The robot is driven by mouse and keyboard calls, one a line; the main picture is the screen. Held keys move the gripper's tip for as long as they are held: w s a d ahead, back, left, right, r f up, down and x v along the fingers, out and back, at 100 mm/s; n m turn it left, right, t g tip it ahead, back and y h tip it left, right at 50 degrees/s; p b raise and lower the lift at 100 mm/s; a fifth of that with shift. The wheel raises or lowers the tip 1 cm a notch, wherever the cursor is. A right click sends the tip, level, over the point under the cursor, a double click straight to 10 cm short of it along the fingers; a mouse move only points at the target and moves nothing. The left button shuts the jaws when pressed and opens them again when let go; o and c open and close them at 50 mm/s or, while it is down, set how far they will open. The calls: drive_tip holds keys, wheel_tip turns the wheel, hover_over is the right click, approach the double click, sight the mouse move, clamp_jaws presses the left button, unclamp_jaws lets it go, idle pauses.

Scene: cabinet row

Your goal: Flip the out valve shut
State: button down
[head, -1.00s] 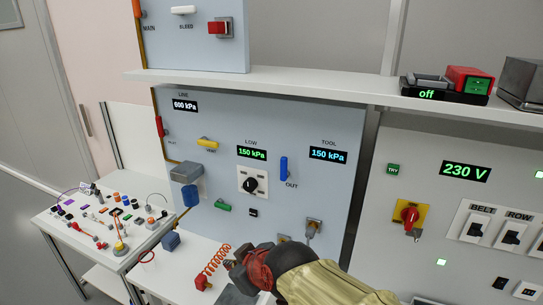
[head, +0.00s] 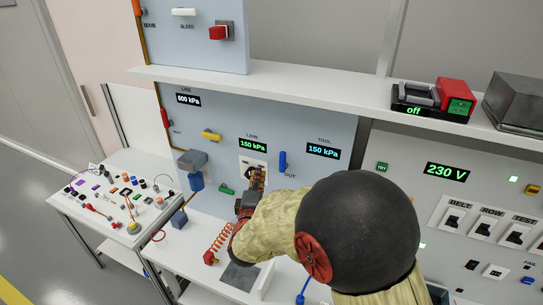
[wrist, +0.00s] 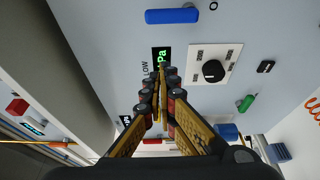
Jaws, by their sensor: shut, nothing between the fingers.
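The out valve is a blue lever (head: 282,162) on the grey-blue panel, standing upright beside the label OUT. It shows in the wrist view as a blue bar (wrist: 172,15) along the top edge. My gripper (head: 258,173) is in front of the panel, to the left of and a little below the lever, over the black LOW knob. In the wrist view my gripper (wrist: 160,80) has its fingers together and empty, apart from the lever. The TOOL display (head: 322,151) reads 150 kPa.
The black knob (wrist: 212,71) on its white plate is close to my fingers. A yellow lever (head: 211,135) and a green lever (head: 227,190) are on the same panel. A shelf (head: 320,102) juts out above. My arm hides the panel's lower right.

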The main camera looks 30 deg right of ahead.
sight(283, 161)
drive_tip(key=x, duration=1)
drive_tip(key=s+d, duration=0.1)
drive_tip(key=s, duration=0.1)
drive_tip(key=shift+s+d+r+b, duration=0.15)
drive_tip(key=shift+s+d+b, duration=0.15)
drive_tip(key=shift+d, duration=0.1)
drive_tip(key=shift+s+d, duration=0.25)
drive_tip(key=shift+s, duration=0.1)
drive_tip(key=shift+b, duration=0.35)
